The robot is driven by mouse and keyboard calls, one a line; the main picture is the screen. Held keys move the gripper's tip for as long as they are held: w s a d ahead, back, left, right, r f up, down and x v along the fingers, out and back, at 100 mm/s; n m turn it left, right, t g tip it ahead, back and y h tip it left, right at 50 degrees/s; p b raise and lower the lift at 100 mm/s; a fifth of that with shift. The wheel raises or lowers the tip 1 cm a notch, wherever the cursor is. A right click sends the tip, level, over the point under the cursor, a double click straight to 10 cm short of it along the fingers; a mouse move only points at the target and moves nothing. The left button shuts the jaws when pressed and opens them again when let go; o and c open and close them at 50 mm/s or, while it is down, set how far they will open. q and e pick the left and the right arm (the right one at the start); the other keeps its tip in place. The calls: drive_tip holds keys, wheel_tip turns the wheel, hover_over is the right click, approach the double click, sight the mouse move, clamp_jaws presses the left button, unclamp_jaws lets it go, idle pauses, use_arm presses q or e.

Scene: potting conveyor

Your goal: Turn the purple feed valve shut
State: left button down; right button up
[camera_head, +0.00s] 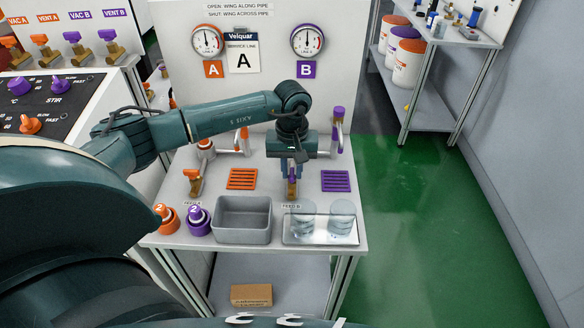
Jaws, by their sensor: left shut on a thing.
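The purple feed valve (292,190) stands on the table behind the FEED B label, with a brass body and a purple wing on top. My left gripper (292,172) reaches down over it from above and is shut on its wing. The fingers cover most of the wing, so I cannot tell whether it lies along or across the pipe. The orange feed valve (195,180) stands apart to the left, behind the FEED A label. My right gripper is not in view.
Orange (241,179) and purple (335,181) slotted plates flank the valve. Orange (165,219) and purple (198,221) knobbed pieces stand front left. Green floor is clear at right.

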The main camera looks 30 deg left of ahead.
use_arm(q)
drive_tip(key=shift+n, duration=0.3)
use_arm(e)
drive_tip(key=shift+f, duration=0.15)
use_arm(q)
drive_tip(key=shift+n+b, duration=0.7)
drive_tip(key=shift+n, duration=0.2)
drive_tip(key=n+b, duration=0.1)
drive_tip(key=n, duration=0.3)
drive_tip(key=shift+b, duration=0.3)
drive_tip(key=n, duration=0.3)
drive_tip(key=shift+b, duration=0.4)
drive_tip(key=n, duration=0.3)
drive_tip(key=shift+n+b, duration=0.3)
drive_tip(key=shift+n, duration=2.3)
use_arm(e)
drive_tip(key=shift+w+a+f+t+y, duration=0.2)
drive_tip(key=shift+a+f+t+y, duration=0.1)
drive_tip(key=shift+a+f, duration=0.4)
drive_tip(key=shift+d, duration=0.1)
use_arm(q)
drive_tip(key=c, duration=1.5)
unclamp_jaws()
